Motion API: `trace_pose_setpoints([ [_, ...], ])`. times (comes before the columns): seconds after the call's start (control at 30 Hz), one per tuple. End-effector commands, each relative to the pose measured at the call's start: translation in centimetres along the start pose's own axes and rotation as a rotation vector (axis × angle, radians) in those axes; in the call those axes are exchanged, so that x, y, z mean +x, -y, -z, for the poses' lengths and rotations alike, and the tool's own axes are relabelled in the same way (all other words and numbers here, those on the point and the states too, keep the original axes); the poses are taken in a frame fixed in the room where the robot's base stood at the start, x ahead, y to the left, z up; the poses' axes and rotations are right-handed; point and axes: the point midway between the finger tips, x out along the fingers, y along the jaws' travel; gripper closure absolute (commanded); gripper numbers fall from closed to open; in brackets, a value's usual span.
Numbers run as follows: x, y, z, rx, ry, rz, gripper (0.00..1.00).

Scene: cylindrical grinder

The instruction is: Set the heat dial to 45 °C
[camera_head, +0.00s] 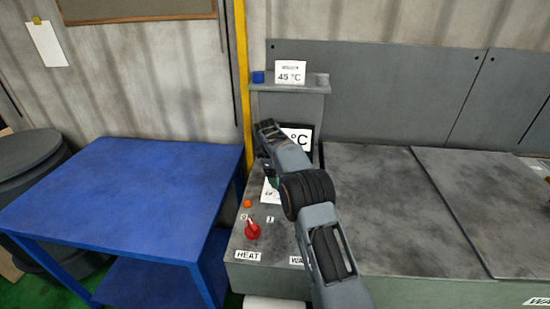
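A grey control panel carries a red knob (252,231) between small marks that look like 0 and 1, above a label (247,256) reading HEAT. A display (300,139) shows "°C"; its number is hidden behind my arm. A white card (290,73) above it reads 45 °C. A white plate (269,193) on the panel is partly covered by my arm, and any dial there is hidden. My gripper (265,163) is over the back of the panel, in front of the display; its fingers are too small and hidden to read, and contact cannot be told.
A blue table (125,195) stands left of the panel, with a dark round bin (25,160) beyond it. A yellow post (242,80) rises behind the panel. An orange lamp (248,204) sits above the red knob. Grey machine covers (390,210) extend right.

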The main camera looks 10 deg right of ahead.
Motion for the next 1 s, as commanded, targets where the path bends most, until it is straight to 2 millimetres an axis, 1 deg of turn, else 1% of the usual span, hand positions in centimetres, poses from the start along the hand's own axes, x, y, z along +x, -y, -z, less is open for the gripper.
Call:
trace_pose_setpoints([
  [0.03, -1.0, 0.0, -0.1, 0.000, 0.003, 0.002, 0.23],
  [0.2, -4.0, 0.0, 0.0, 0.000, 0.002, 0.001, 0.23],
  [0.5, -8.4, 0.0, 0.3, -0.001, 0.000, 0.000, 0.23],
  [0.7, -10.2, 0.0, 0.4, -0.002, -0.001, -0.001, 0.23],
  [1.0, -11.4, 0.0, 0.2, 0.000, 0.000, -0.001, 0.23],
])
